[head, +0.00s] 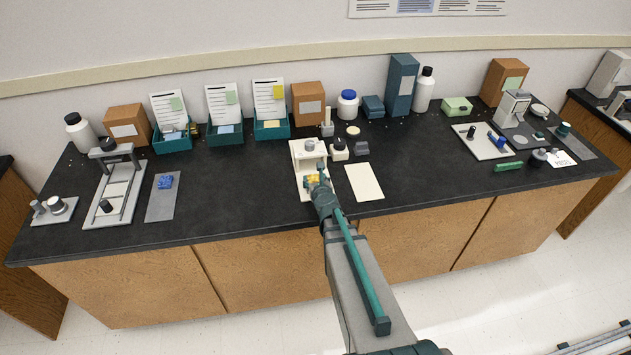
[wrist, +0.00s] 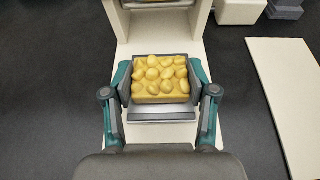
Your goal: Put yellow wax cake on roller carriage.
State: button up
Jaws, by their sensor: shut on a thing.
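The yellow wax cake (wrist: 160,79) is a block with a bumpy top of rounded lumps. My gripper (wrist: 160,85) is shut on it, with one finger on each side in the wrist view. The cake is over or on a grey metal plate, which looks like the roller carriage (wrist: 162,115), on the cream base of a small stand. I cannot tell whether the cake touches the plate. In the head view the cake (head: 313,180) shows only as a small yellow patch at my gripper (head: 316,183), partly hidden by it.
The cream stand (head: 297,150) rises just beyond the cake. A flat cream board (head: 364,182) lies to its right. A small white block with a dark knob (head: 339,150) stands behind the board. A blue lumpy piece (head: 165,182) lies on a grey mat at left. The counter between is clear.

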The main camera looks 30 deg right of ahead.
jog(key=o, duration=1.2)
jog(key=shift+f, duration=0.1)
